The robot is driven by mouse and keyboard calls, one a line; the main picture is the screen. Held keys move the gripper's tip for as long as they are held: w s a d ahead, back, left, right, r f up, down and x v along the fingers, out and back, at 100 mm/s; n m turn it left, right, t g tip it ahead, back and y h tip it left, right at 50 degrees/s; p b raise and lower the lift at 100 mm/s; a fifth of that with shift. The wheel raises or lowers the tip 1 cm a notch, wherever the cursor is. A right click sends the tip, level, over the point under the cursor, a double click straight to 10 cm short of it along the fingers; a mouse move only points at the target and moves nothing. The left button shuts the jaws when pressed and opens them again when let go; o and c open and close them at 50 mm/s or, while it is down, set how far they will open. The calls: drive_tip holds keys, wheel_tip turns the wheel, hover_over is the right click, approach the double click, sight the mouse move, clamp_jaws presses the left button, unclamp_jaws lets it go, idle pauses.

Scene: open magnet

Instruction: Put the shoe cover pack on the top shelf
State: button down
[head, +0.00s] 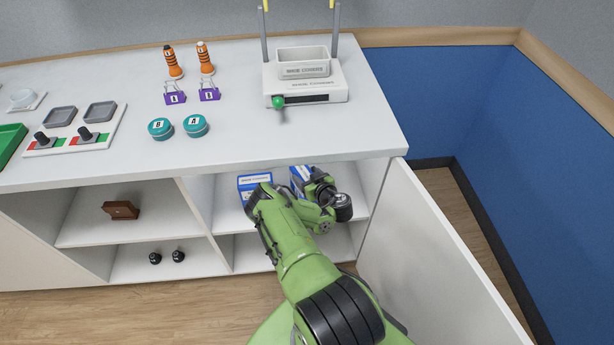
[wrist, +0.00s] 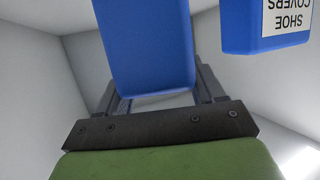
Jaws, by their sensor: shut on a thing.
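A blue shoe cover pack (wrist: 145,45) sits between the fingers of my gripper (wrist: 158,92), which is shut on it. In the head view this pack (head: 299,178) shows in part at the upper level of the right cabinet compartment, beside my wrist. My fingertips are hidden there by my arm. A second blue pack (head: 254,182) with a white label stands to its left on the top shelf (head: 228,217). In the wrist view this second pack (wrist: 262,28) is at the upper right, its SHOE COVERS label upside down. I cannot tell whether the held pack touches the shelf.
An open white door (head: 430,260) stands right of my arm. The countertop (head: 330,140) overhangs the compartment. On it are a shoe-cover dispenser (head: 305,85), teal tins and orange-striped bottles. The left compartment holds a brown wooden object (head: 121,210) and small dark items below.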

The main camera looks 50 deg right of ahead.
drive_tip(key=shift+f, duration=0.3)
drive_tip(key=shift+c, duration=0.3)
unclamp_jaws()
drive_tip(key=p+v, duration=1.3)
drive_tip(key=v, duration=0.2)
drive_tip(key=shift+s+r, duration=0.25)
drive_tip(key=shift+s, duration=0.1)
